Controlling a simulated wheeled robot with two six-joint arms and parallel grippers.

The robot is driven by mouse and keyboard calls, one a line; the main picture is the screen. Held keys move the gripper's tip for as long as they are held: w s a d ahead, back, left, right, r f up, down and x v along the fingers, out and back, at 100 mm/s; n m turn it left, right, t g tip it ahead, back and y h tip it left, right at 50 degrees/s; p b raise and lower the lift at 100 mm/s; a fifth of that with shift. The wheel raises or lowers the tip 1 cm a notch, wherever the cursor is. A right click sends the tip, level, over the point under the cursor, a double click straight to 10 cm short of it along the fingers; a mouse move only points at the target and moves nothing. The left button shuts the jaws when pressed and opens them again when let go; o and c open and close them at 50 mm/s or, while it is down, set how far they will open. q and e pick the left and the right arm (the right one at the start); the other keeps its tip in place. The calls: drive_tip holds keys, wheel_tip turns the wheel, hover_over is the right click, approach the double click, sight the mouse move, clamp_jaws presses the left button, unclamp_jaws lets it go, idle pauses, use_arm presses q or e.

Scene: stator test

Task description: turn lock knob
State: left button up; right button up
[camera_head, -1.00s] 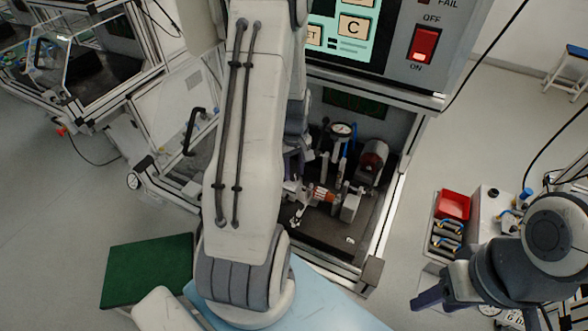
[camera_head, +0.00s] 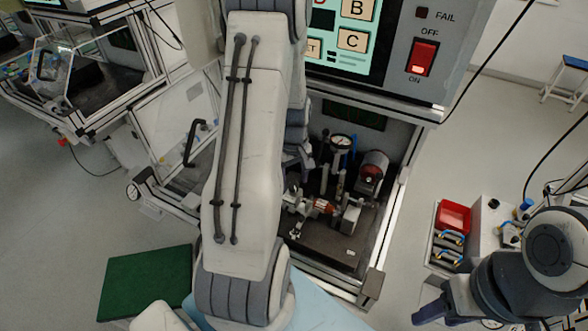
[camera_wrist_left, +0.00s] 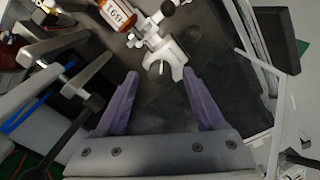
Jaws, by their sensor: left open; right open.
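My left gripper (camera_wrist_left: 160,73) is open and empty in the left wrist view, with its two purple fingers spread. Just beyond the fingertips is a white clamp fixture (camera_wrist_left: 168,52) with small knobs; I cannot tell which one is the lock knob. The fixture also shows small inside the test cabinet in the head view (camera_head: 293,202), beside my left arm. An orange, labelled cylinder (camera_wrist_left: 120,14) sits next to it, seen also in the head view (camera_head: 323,206). My left arm largely hides its own gripper in the head view. My right gripper (camera_head: 430,312) is outside the cabinet at lower right.
The cabinet holds a round gauge (camera_head: 341,141) and a red-grey motor-like part (camera_head: 373,172). A control panel (camera_head: 390,45) with a red switch (camera_head: 422,58) overhangs it. A red bin (camera_head: 453,217) stands at right. A clear door with a black handle (camera_head: 194,143) is left.

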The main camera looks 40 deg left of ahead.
sight(294, 185)
use_arm(q)
wheel_tip(294, 185, up, 10)
drive_tip(key=b, duration=0.1)
drive_tip(key=shift+f, duration=0.15)
idle(0.5)
drive_tip(key=s+d+r+m, duration=0.15)
drive_tip(key=d+m, duration=0.25)
drive_tip(key=d, duration=0.5)
drive_tip(key=d+r+m, duration=0.2)
drive_tip(key=d+m, duration=0.2)
drive_tip(key=d, duration=0.4)
drive_tip(key=s+d+r+m+h, duration=0.1)
drive_tip(key=s+d+m, duration=1.2)
drive_tip(key=s+d, duration=0.1)
drive_tip(key=shift+s+d+r, duration=0.15)
drive_tip(key=shift+s+r, duration=0.15)
drive_tip(key=shift+s, duration=0.35)
